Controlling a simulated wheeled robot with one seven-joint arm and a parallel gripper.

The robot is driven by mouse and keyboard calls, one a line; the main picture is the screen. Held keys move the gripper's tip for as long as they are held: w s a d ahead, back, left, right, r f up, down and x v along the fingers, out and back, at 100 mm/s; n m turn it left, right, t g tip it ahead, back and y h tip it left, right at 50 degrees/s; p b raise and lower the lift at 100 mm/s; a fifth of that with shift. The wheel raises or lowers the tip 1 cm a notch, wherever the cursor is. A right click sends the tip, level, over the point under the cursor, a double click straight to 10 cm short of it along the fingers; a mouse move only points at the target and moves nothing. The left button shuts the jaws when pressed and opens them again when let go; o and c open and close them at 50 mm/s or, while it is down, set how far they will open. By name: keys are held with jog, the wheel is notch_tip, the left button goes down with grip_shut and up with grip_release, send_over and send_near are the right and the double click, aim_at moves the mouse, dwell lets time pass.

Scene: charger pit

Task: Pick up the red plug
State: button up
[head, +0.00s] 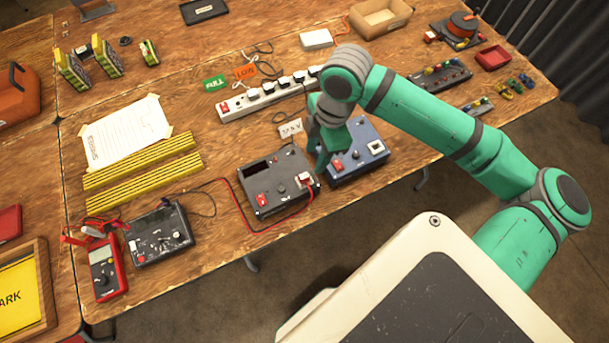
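My gripper (325,158) points down over the gap between a black charger box (262,178) and a blue box (372,150). It is small here and I cannot tell whether its fingers are open or shut. At the black box's right edge, just below my gripper, is a small red and white plug-like piece (305,180) with a red lead running from it; I cannot tell for sure that it is the red plug. Other red plug-like pieces (72,238) sit at the left, by the red multimeter (106,268).
A white power strip (236,108) with several plugs and cables lies behind my gripper. Another black device (157,236) stands at left. Yellow strips (140,170) and a paper sheet (125,135) lie behind it. The wooden table's front edge runs close below the boxes.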

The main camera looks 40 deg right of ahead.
aim_at(304, 175)
jog(key=shift+n, duration=0.8)
jog(key=a+f, duration=0.1)
jog(key=f, duration=0.2)
jog(key=w+f, duration=0.1)
jog(key=f, duration=0.2)
jog(key=a+f, duration=0.1)
jog(key=f, duration=0.2)
jog(key=shift+w+a, duration=0.15)
jog(key=shift+a, duration=0.15)
grip_shut()
